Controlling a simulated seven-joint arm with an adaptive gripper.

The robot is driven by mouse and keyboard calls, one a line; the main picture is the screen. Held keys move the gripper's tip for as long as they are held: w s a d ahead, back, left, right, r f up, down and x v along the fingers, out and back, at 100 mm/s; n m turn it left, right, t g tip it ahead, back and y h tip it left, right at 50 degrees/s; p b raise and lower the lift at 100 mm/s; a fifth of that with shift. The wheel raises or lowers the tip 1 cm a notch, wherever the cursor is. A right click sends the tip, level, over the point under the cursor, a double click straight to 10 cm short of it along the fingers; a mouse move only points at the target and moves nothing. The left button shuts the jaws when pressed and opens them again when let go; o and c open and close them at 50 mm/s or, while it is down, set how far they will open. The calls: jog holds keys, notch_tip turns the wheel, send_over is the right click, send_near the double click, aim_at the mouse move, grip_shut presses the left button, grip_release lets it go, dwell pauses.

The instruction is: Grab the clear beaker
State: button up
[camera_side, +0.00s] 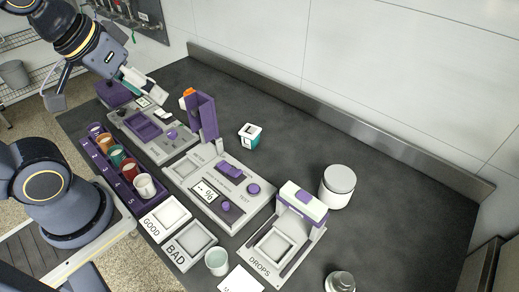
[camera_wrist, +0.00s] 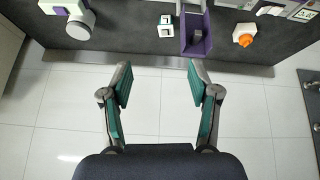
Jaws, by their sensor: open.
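A small pale, translucent cup, which looks like the clear beaker (camera_side: 217,262), stands upright at the front of the dark bench. It is beside the BAD pad and the white card. My gripper (camera_side: 105,96) is at the upper left, above the far left end of the bench and well away from the beaker. In the wrist view my gripper (camera_wrist: 159,65) has its two green-padded fingers spread, with nothing between them. The beaker does not show in the wrist view.
A purple rack (camera_side: 118,168) holds several coloured cups. The GOOD pad (camera_side: 166,218) and BAD pad (camera_side: 190,245) lie near the beaker. A TEST unit (camera_side: 225,192), a DROPS stand (camera_side: 280,240), a white jar (camera_side: 337,187) and a metal lidded item (camera_side: 340,282) stand around. The back right is clear.

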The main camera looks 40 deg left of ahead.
jog(key=w+d+f+n+g+h, duration=0.1)
jog(key=w+d+f+n, duration=0.1)
jog(key=w+d+f, duration=0.25)
jog(key=m+g+y, duration=0.1)
jog(key=m+g, duration=0.4)
send_over(218, 262)
jog(key=d, duration=0.1)
notch_tip(218, 262, down, 13)
jog(key=f, duration=1.6)
jog(key=shift+s+f, duration=0.2)
jog(key=shift+f, duration=0.2)
jog(key=shift+c, duration=0.3)
jog(key=c, duration=0.9)
